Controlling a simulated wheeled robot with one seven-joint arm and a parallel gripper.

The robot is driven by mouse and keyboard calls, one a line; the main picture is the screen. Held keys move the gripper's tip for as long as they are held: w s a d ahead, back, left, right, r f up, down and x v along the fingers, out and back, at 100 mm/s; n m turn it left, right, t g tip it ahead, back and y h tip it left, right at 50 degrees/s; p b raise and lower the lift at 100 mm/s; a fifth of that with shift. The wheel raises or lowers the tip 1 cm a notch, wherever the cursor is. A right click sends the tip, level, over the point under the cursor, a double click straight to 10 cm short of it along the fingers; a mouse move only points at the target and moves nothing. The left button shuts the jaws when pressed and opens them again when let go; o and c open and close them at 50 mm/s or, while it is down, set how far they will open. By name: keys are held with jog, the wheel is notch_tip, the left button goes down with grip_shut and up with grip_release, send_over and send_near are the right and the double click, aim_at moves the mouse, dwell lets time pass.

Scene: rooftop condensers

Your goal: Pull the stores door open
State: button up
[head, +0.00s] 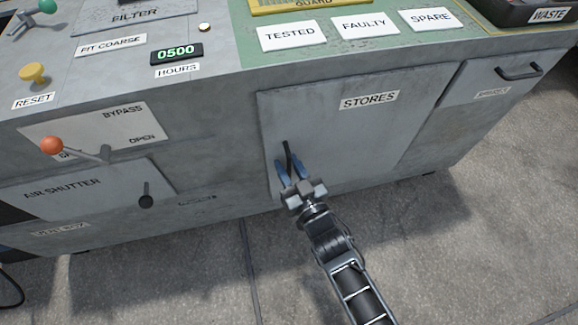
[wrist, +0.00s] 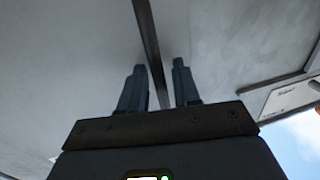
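The stores door (head: 340,135) is a grey panel in the cabinet front with a STORES label. It looks shut, flush with the front. Its dark upright bar handle (head: 287,150) is near the door's left edge. My gripper (head: 288,172) is at the handle with its blue fingers apart. In the wrist view the handle (wrist: 149,45) runs between the two fingers of my gripper (wrist: 158,78). A gap shows on each side of the bar, so the fingers are around it but not closed on it. The handle's lower end is hidden by my gripper.
A narrower door with a dark handle (head: 519,72) is to the right. The bypass lever with an orange knob (head: 52,145) and the air shutter knob (head: 146,200) stick out at the left. The paved floor (head: 460,240) in front of the cabinet is clear.

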jog(key=shift+c, duration=0.2)
grip_shut()
dwell(0.3)
